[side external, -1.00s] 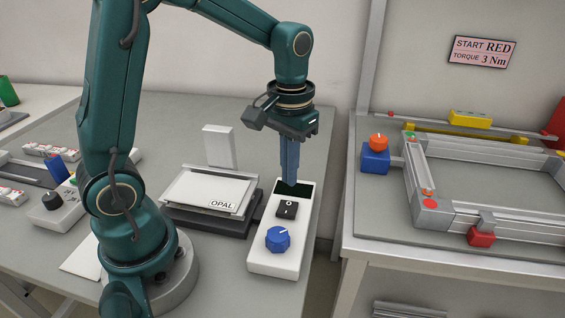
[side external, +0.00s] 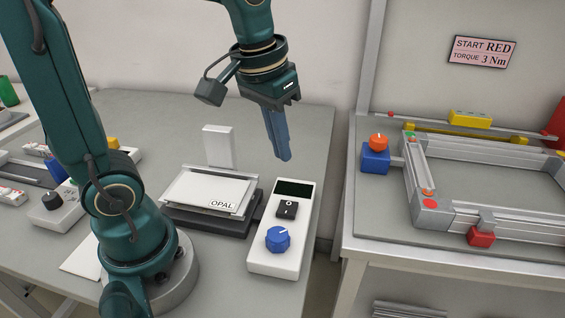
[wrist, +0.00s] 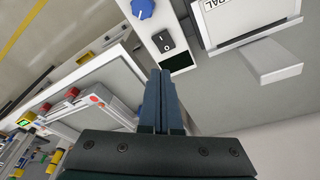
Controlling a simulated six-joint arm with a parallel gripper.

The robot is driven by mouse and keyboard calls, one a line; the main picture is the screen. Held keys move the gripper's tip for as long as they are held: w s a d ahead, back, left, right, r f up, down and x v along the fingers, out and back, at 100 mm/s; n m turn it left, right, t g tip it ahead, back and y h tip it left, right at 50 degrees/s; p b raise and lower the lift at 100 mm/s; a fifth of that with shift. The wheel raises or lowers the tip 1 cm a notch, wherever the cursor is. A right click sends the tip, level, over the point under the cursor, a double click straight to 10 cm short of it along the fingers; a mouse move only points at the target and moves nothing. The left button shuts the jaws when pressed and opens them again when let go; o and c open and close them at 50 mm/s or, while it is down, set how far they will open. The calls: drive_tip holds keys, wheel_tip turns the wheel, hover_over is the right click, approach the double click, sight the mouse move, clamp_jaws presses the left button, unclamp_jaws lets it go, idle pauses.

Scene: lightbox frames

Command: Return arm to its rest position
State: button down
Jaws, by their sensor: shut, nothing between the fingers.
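My gripper (side external: 285,158) is shut and empty, with its blue fingers together. It hangs in the air above and behind the white control box, apart from it, and tilts slightly. In the wrist view the closed fingers (wrist: 160,102) point toward the box's dark display (wrist: 177,62). The white control box (side external: 262,262) has a dark display (side external: 293,188), a black rocker switch (side external: 287,209) and a blue knob (side external: 278,239). My arm's upper part reaches beyond the top edge of the side view.
Left of the box stands a black-based device with a plate marked OPAL (side external: 205,190) and an upright white panel (side external: 218,147). A second bench (side external: 385,215) on the right holds an aluminium frame (side external: 480,170) and a blue block with an orange knob (side external: 376,158). The bench behind my gripper is clear.

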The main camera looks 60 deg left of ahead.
drive_tip(key=s+d+f+m+t, duration=0.1)
drive_tip(key=s+m+t, duration=0.1)
drive_tip(key=s, duration=0.5)
drive_tip(key=shift+s+d+t, duration=0.35)
drive_tip(key=shift+s+t, duration=0.05)
drive_tip(key=shift+t, duration=0.2)
